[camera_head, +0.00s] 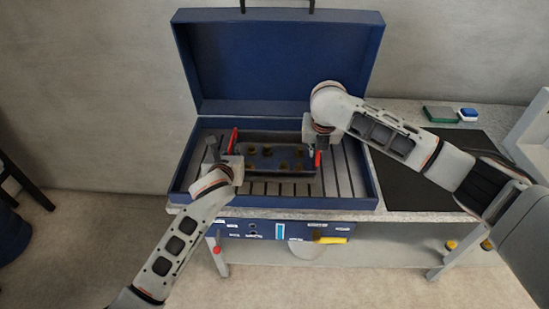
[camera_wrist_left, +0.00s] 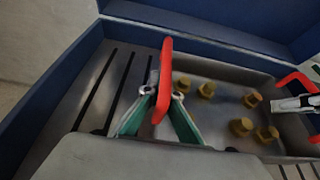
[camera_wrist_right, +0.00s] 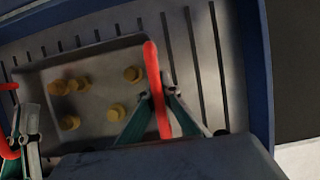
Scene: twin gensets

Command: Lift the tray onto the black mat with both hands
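The grey tray (camera_head: 282,157) sits on the slotted floor of an open blue case, with several brass-coloured pieces (camera_wrist_left: 242,127) in it. It has a red handle at each end. My left gripper (camera_head: 232,160) is at the left handle (camera_wrist_left: 164,62); its fingers lie against both sides of that handle. My right gripper (camera_head: 318,146) is at the right handle (camera_wrist_right: 152,65), with its fingers closed around it. The black mat (camera_head: 408,180) lies flat on the bench, right of the case, partly hidden by my right arm.
The blue case (camera_head: 185,165) has walls around the tray and a raised lid (camera_head: 280,60) behind. A green block (camera_head: 440,114) and a blue-and-white block (camera_head: 467,114) stand behind the mat. The visible mat surface is clear. A shelf (camera_head: 390,245) runs below the bench.

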